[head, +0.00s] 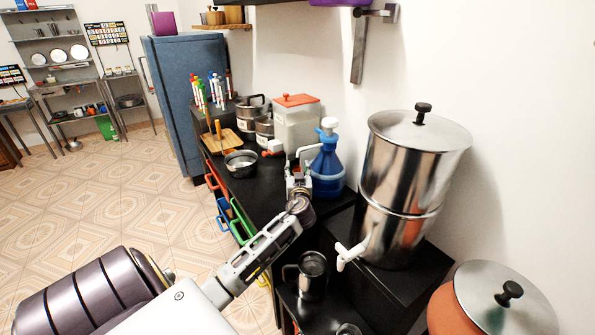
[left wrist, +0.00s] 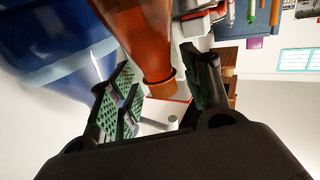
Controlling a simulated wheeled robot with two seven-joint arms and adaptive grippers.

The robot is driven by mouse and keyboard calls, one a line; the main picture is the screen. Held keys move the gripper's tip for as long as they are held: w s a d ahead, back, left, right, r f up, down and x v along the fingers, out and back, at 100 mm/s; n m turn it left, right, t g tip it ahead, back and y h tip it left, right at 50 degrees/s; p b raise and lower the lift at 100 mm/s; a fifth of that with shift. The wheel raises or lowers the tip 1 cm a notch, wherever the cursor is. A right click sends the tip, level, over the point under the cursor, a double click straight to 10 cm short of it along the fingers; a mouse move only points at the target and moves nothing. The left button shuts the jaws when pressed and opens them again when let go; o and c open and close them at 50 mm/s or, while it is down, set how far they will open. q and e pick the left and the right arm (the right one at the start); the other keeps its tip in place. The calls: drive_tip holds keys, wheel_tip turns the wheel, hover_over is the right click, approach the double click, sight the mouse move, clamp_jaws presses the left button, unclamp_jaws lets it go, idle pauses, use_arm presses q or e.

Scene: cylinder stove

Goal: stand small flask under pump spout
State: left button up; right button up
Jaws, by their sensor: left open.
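The blue pump bottle (head: 327,168), with a white pump head (head: 328,125), stands on the black counter by the wall. Its blue body also shows in the left wrist view (left wrist: 50,40). My left gripper (head: 299,178) is in front of the bottle. It is open. In the left wrist view, the small amber flask (left wrist: 145,40) appears upside down, its narrow neck between the spread green-padded fingers (left wrist: 165,90). I cannot tell whether they touch it. In the head view the flask is hidden by the gripper or too small to make out. My right gripper is not in view.
A white container with an orange lid (head: 296,123) stands behind the gripper. A metal bowl (head: 241,164) is to the left. A large steel cylinder (head: 405,190) with a white tap (head: 350,255) stands right, near a steel mug (head: 312,275). Open floor lies left.

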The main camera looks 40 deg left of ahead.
use_arm(q)
drive_tip(key=v, duration=1.2)
idle(0.4)
drive_tip(key=shift+r, duration=0.1)
idle(1.2)
